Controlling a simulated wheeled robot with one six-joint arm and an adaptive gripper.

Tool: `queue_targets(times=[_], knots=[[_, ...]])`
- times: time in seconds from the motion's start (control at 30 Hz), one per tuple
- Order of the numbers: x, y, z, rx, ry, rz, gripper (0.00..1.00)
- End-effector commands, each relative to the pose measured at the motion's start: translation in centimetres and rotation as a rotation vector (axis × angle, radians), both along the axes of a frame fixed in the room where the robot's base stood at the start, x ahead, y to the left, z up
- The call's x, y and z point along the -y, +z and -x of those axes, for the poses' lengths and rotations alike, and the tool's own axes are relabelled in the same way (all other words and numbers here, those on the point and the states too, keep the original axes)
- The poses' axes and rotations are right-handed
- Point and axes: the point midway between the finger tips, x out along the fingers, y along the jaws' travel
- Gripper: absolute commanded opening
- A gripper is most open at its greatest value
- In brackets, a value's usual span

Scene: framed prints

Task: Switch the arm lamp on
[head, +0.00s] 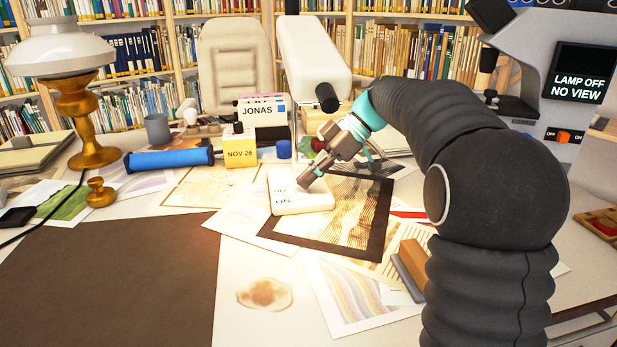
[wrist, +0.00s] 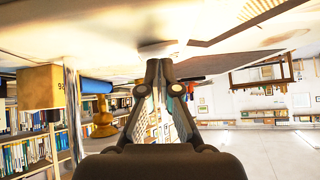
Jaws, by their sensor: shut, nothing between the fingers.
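What looks like the arm lamp (head: 312,58) stands behind the desk clutter in the head view, a long white head with a black knob at its lower end. I cannot tell whether it is lit. A white box (head: 290,204) with upside-down lettering, seemingly ON at its near end, lies flat on the papers. My gripper (head: 306,183) is shut and empty, its tips pointing down at the box's top. I cannot tell whether they touch it. In the wrist view the gripper (wrist: 165,62) has its tips together near a pale surface, and the lettering is hidden.
A screen (head: 580,82) at right reads LAMP OFF NO VIEW, above an orange ON/OFF switch (head: 563,136). A brass lamp (head: 75,100), blue roll (head: 168,160), yellow NOV 26 block (head: 240,152) and dark-framed print (head: 375,225) surround the box. The brown mat (head: 110,280) is clear.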

Motion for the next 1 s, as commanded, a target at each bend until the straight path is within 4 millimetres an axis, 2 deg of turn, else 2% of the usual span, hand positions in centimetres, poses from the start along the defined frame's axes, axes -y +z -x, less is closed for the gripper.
queue_targets(times=[0.23,0.3,0.6,0.8,1.0], knots=[[-0.1,4.5,0.3,0.004,0.004,0.0,0.0],[1.1,4.9,0.3,0.004,-0.001,0.001,0.0],[5.2,8.9,0.4,0.003,0.0,0.001,0.0],[6.7,10.3,0.5,0.001,0.001,0.0,0.0],[7.0,10.7,0.5,0.0,0.001,0.0,0.0]])
